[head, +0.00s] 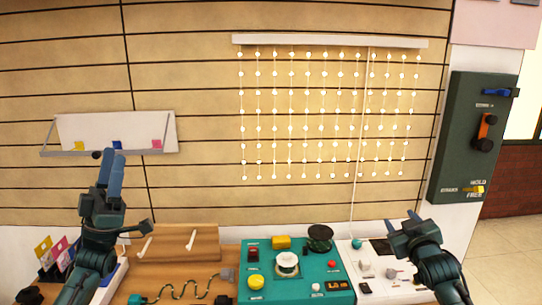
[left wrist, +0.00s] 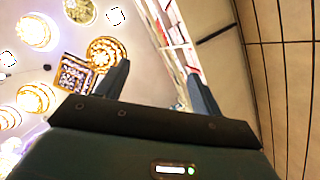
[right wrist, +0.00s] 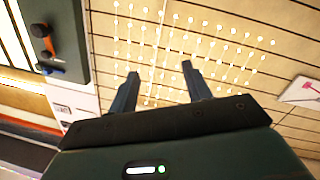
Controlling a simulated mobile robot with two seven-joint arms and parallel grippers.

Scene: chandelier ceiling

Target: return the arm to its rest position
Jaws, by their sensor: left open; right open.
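My left gripper (head: 115,172) is raised at the left of the head view, fingers pointing up in front of the wall below the small shelf. Its fingers (left wrist: 160,88) are apart and empty in the left wrist view, which looks up at the lit ceiling. My right gripper (head: 400,225) is at the right, above the white panel on the counter. Its fingers (right wrist: 158,88) are apart with nothing between them in the right wrist view. The right wrist view faces the wall with the strings of lights.
A teal panel (head: 310,291) with buttons and knobs lies between my arms. A wooden board (head: 178,243) and a wavy wire (head: 185,290) are near my left arm. A dark switch box (head: 470,130) hangs at the right. Light strings (head: 323,115) hang on the wall. A wall shelf (head: 115,132) is near my left fingertips.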

